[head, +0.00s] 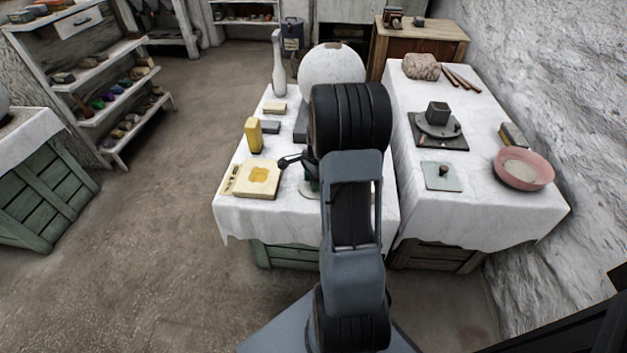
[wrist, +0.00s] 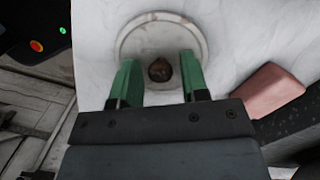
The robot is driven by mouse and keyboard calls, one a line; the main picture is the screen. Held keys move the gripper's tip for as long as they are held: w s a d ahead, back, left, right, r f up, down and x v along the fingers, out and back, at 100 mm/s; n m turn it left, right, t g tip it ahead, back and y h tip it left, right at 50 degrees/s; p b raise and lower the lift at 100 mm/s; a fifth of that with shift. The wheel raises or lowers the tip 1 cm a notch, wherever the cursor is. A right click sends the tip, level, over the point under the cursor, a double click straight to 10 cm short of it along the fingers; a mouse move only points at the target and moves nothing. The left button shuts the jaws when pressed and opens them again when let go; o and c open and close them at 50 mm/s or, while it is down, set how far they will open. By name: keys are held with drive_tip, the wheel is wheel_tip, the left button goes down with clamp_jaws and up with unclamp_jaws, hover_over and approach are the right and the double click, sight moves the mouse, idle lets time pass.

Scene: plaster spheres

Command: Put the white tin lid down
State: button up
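The white tin lid (wrist: 160,38) is a round, pale disc with a raised rim and a brown knob (wrist: 160,70). In the wrist view it lies flat on the white cloth (wrist: 230,45). My gripper (wrist: 159,72) has two green fingers, one on each side of the knob. A gap shows between each finger and the knob, so it is open and holds nothing. The fingers overlap the lid's near part. In the head view my arm hides most of the lid, and a little of my gripper's green (head: 311,180) shows near the left table's front.
A pinkish block (wrist: 270,91) lies right of the lid. The right table holds a pink bowl (head: 523,170).

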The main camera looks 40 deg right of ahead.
drive_tip(key=shift+o, duration=0.5)
wheel_tip(320, 180, up, 12)
drive_tip(key=d+f+p, duration=0.1)
drive_tip(key=p, duration=0.3)
drive_tip(key=s+a+r+n, duration=0.2)
drive_tip(key=s+a+n, duration=0.2)
drive_tip(key=a+n, duration=0.2)
drive_tip(key=s+a+r+n+t+h, duration=0.1)
drive_tip(key=s+a+r+n, duration=0.1)
drive_tip(key=s+a+n, duration=0.2)
drive_tip(key=s+a+r+n+t, duration=0.1)
drive_tip(key=s+a+n, duration=0.3)
drive_tip(key=a+n, duration=0.6)
drive_tip(key=shift+a+r, duration=0.75)
drive_tip(key=shift+r, duration=0.05)
drive_tip(key=shift+r, duration=0.1)
